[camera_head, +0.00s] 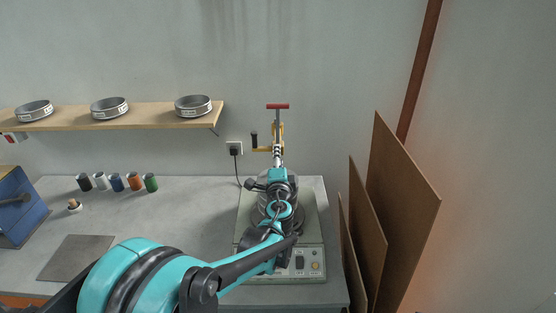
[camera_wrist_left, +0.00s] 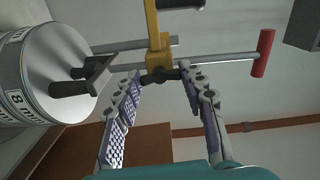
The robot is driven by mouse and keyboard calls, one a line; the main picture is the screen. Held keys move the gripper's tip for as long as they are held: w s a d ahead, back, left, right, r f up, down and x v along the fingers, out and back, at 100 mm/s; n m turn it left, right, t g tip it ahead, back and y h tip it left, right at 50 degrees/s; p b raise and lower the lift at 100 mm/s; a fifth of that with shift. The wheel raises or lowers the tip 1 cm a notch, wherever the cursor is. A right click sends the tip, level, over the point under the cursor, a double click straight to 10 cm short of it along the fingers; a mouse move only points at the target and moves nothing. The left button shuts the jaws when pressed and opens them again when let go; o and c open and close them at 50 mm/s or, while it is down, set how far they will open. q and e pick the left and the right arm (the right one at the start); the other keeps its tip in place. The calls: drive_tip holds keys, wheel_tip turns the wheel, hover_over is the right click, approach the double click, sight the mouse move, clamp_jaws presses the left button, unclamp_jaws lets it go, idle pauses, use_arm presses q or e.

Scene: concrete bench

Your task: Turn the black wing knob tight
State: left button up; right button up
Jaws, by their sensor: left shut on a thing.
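The black wing knob (camera_wrist_left: 160,76) sits on the yellow clamp bracket (camera_wrist_left: 157,55), between my fingertips in the left wrist view. My left gripper (camera_wrist_left: 160,78) is shut on it, with one finger at each end of the wings. In the head view my left gripper (camera_head: 278,160) is at the shaker machine (camera_head: 290,272), just below the yellow bracket (camera_head: 268,149). The wing knob is hidden or too small to make out there. My right gripper is not in view.
A metal rod with a red handle (camera_wrist_left: 263,53) passes through the bracket. A silver sieve stack (camera_wrist_left: 15,75) with a black-handled lid is close by. Brown boards (camera_head: 395,205) lean right of the bench. Several small jars (camera_head: 117,182) stand left, with bare bench between.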

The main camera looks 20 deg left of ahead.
use_arm(q)
drive_tip(key=shift+m, duration=0.5)
drive_tip(key=o, duration=1.2)
drive_tip(key=shift+c, duration=0.2)
drive_tip(key=v, duration=1.2)
